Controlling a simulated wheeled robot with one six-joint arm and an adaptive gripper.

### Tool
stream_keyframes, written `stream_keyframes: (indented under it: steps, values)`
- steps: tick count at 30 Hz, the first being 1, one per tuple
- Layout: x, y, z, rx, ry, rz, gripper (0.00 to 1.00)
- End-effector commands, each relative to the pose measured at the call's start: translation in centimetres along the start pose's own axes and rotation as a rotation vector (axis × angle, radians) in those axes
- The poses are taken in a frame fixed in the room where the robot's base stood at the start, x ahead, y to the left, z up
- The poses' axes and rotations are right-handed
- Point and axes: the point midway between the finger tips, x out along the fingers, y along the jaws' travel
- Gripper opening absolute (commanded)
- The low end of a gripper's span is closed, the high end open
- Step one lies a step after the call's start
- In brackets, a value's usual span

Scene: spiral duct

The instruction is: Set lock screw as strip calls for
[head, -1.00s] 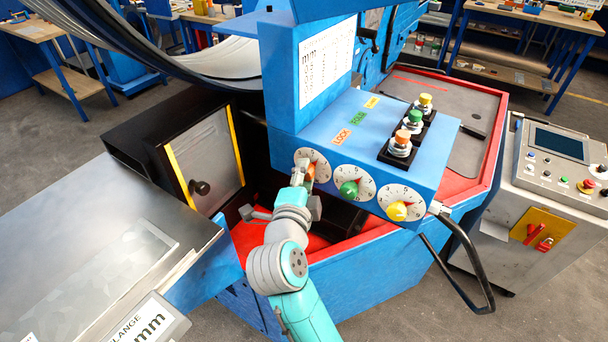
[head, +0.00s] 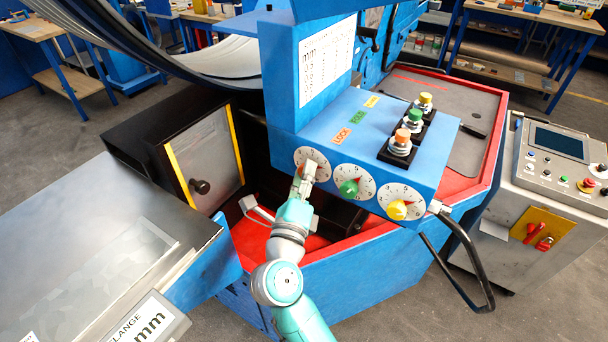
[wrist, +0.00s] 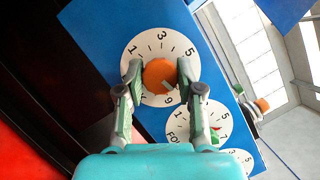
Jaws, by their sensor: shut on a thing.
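The orange knob (wrist: 158,74) sits on a white numbered dial (wrist: 152,47) on the blue panel, below an orange LOCK label (head: 341,136). My gripper (wrist: 160,78) is shut on the orange knob, one finger on each side. In the head view the gripper (head: 304,182) partly hides this dial.
A green knob (head: 348,188) and a yellow knob (head: 397,210) sit on dials to the right. Several push buttons (head: 403,143) stand on top. A cut-off plate reading "LANGE mm" (head: 150,325) is at lower left. A black handle (head: 468,260) juts out at right.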

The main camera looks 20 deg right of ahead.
Motion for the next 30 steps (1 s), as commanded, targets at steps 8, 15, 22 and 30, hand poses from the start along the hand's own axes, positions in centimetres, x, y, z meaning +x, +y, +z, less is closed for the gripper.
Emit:
stream_keyframes:
  steps: [8, 15, 22, 30]
  values:
    - [-0.04, 0.19, -0.17, 0.063, 0.004, -0.024, 0.02]
    - [-0.04, 0.21, -0.19, 0.073, 0.005, -0.027, 0.02]
    - [-0.04, 0.22, -0.21, 0.072, 0.005, -0.027, 0.39]
    - [-0.01, 0.13, -0.11, 0.073, 0.003, -0.028, 0.61]
